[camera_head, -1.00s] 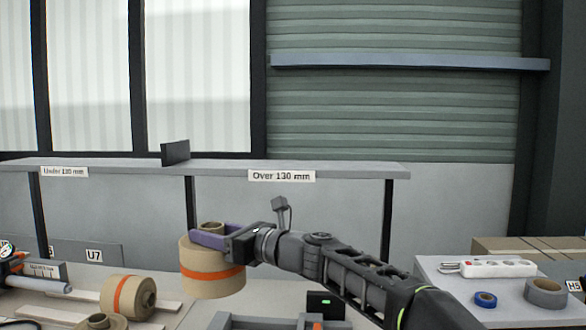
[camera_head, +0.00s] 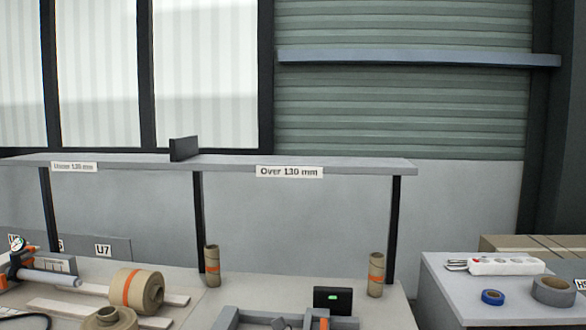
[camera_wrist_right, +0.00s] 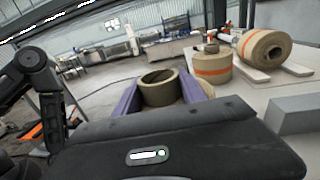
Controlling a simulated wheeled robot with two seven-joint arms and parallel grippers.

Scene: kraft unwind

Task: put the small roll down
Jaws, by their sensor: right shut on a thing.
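In the right wrist view the purple fingers of my right gripper (camera_wrist_right: 163,98) are closed on a brown roll (camera_wrist_right: 160,76), one finger on each side. The roll's open, hollow top faces up; its lower part is hidden by my gripper, so I cannot tell whether it touches anything below. My right gripper and this roll are out of the head view. My left gripper is in neither view.
A shelf (camera_head: 345,168) labelled "Under 130 mm" and "Over 130 mm" has a dark divider (camera_head: 184,149). A banded kraft roll (camera_head: 128,291) lies on boards beside an upright roll (camera_head: 108,319). Narrow banded rolls stand at left (camera_head: 212,266) and right (camera_head: 376,275). A side table (camera_head: 460,290) holds tape.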

